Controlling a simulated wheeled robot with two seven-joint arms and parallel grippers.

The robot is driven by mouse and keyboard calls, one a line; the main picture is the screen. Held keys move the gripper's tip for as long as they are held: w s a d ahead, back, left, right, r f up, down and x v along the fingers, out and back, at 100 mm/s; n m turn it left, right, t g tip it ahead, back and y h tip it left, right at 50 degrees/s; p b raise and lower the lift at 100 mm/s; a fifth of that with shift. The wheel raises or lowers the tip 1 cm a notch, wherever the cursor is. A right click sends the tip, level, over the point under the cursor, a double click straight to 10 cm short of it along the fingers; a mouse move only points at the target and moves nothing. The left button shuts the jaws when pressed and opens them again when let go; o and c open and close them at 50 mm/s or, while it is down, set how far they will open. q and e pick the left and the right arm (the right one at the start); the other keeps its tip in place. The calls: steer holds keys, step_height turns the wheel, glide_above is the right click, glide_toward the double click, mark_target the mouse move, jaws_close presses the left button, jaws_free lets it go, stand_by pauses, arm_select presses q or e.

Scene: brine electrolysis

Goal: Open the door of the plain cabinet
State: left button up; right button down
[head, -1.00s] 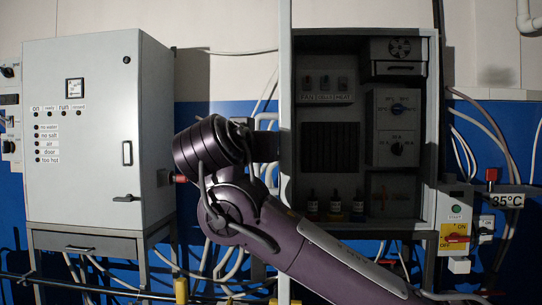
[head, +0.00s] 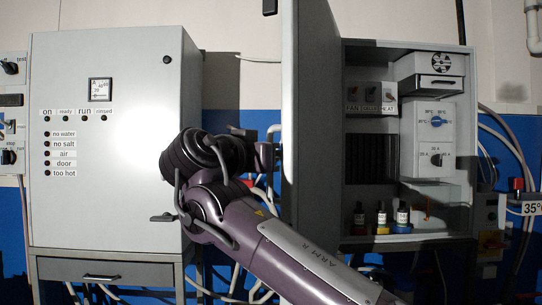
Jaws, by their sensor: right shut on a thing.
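The plain cabinet (head: 408,238) stands open at the right, its grey inside showing. Its door (head: 311,130) is swung out on the left side and sticks out toward me, with its inner face visible. My right gripper (head: 268,155) is at the door's outer side, near mid-height, shut on what seems to be the door's handle. The handle itself is mostly hidden by the gripper and the door edge. My right arm reaches up to it from the lower right. My left gripper is out of view.
A labelled cabinet (head: 130,205) with lamps and a meter (head: 101,89) stands closed at the left, close to my right wrist. Inside the open cabinet are switches (head: 378,89), a white dial unit (head: 430,140) and small bottles (head: 381,216). Hoses hang below.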

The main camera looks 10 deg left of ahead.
steer(key=shift+w+a+r, duration=0.1)
steer(key=shift+w+a, duration=0.05)
steer(key=shift+w, duration=0.05)
stand_by(0.3)
steer(key=c, duration=1.8)
jaws_free()
steer(key=shift+h, duration=0.3)
steer(key=shift+w+d, duration=0.1)
steer(key=shift+d, duration=0.2)
steer(key=b+v, duration=0.3)
steer(key=v, duration=0.4)
steer(key=shift+s+a, duration=0.2)
steer(key=shift+s, duration=0.15)
